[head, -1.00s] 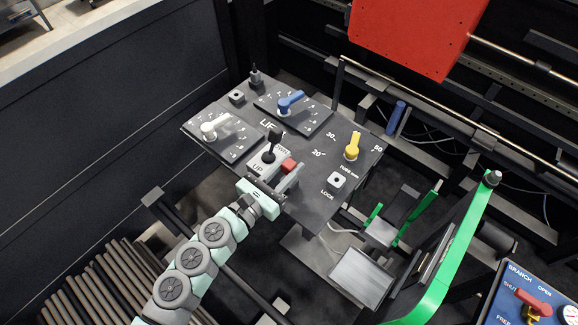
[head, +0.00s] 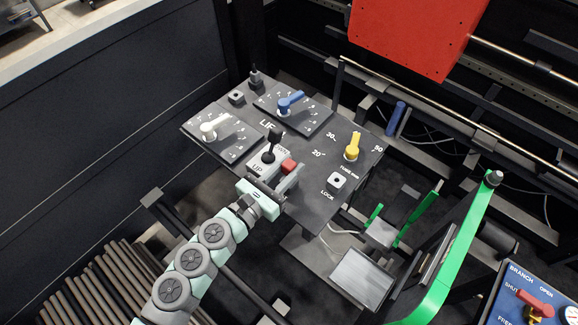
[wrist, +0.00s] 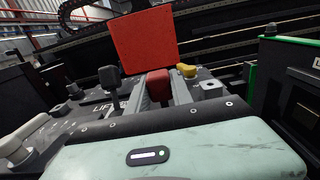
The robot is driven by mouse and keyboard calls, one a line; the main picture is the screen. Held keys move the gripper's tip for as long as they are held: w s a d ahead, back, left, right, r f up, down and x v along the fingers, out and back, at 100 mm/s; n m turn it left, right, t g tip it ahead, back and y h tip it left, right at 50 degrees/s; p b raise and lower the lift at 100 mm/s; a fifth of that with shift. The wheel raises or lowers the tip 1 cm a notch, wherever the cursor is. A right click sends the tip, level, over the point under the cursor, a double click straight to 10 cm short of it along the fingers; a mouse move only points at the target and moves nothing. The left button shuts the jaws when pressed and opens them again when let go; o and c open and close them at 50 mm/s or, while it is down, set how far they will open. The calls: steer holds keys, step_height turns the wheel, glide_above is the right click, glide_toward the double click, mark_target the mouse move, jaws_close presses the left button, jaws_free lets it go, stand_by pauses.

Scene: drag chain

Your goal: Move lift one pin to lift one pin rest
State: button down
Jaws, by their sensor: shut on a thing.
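My gripper (head: 281,177) is at the front edge of the dark lift panel (head: 310,160). It is shut on a red block-like head (head: 289,166), which I take to be the lift one pin. In the wrist view the red head (wrist: 158,85) sits between the two grey fingers. The fingers hide its lower part, so I cannot tell whether it is seated or lifted. A similar block (head: 237,97) is at the far left. I cannot tell which is the pin rest.
A black lift lever (head: 273,145) stands just behind my gripper. White (head: 212,129), blue (head: 290,102) and yellow (head: 352,147) handles rise from the panel. A black pin (head: 255,76) stands at its far corner. A green frame (head: 460,245) is to the right.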

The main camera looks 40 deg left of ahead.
steer(key=shift+f+b, duration=1.95)
steer(key=shift+f, duration=0.1)
steer(key=c, duration=1.1)
jaws_free()
steer(key=shift+r, duration=0.1)
steer(key=shift+o, duration=0.2)
steer(key=s, duration=1)
steer(key=shift+s+a+p, duration=0.15)
steer(key=shift+s+p, duration=0.25)
